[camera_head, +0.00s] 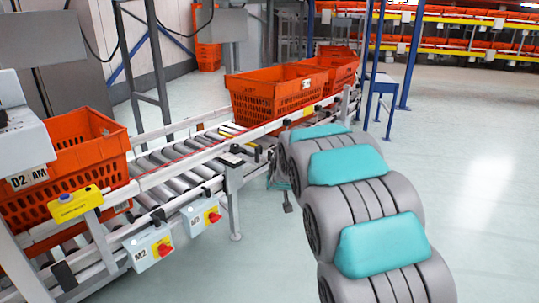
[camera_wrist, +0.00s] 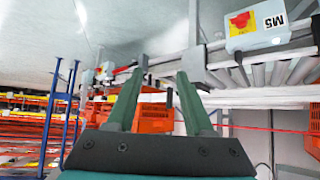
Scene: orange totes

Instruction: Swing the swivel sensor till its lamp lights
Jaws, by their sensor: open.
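My gripper (camera_wrist: 163,68) shows in the wrist view with two green fingers spread apart and nothing between them. In the head view my arm reaches away along the right side of the roller conveyor (camera_head: 195,160) and hides most of its own end. I cannot pick out the swivel sensor for certain. A small dark fitting (camera_head: 233,157) sits on the conveyor's near rail, but it is too small to identify. Small fittings (camera_wrist: 106,70) also show beyond the left finger in the wrist view. No lit lamp can be made out on any of these.
Orange totes stand on the conveyor, one at left (camera_head: 60,165) and one farther back (camera_head: 265,95). Switch boxes (camera_head: 150,248) with red knobs hang from its side; one marked M5 (camera_wrist: 258,25) appears upside down in the wrist view. The floor at right is clear.

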